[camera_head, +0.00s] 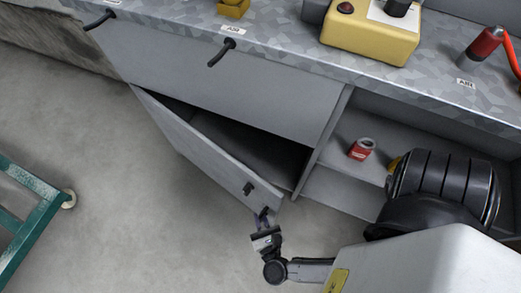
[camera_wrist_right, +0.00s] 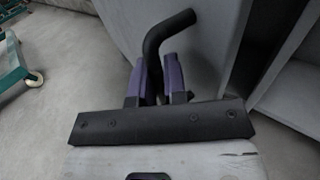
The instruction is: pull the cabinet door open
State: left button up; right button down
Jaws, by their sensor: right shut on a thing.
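The grey cabinet door (camera_head: 195,148) stands partly open in the head view, swung out from the cabinet with a dark gap behind it. Its black handle (camera_wrist_right: 160,40) is a bent bar in the right wrist view. My right gripper (camera_head: 264,220) is at the door's free edge, and its purple fingers (camera_wrist_right: 158,75) are shut on the handle, one on each side. The lower part of the handle is hidden between the fingers. The door's grey face (camera_wrist_right: 195,35) shows behind the handle. My left gripper is not in view.
An open shelf (camera_head: 365,135) with a red can (camera_head: 361,149) is right of the door. The countertop (camera_head: 275,45) above holds a yellow box (camera_head: 370,38) and a red tool (camera_head: 483,46). A green wheeled frame (camera_head: 28,215) stands at left. The floor between is clear.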

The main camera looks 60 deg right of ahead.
jog(key=w+a, duration=0.1)
jog(key=a, duration=0.6)
jog(key=shift+w, duration=0.3)
jog(key=c, duration=1.6)
grip_release()
jog(key=shift+f, duration=0.1)
jog(key=shift+c, duration=0.2)
jog(key=shift+o, duration=0.8)
jog(key=shift+a, duration=0.1)
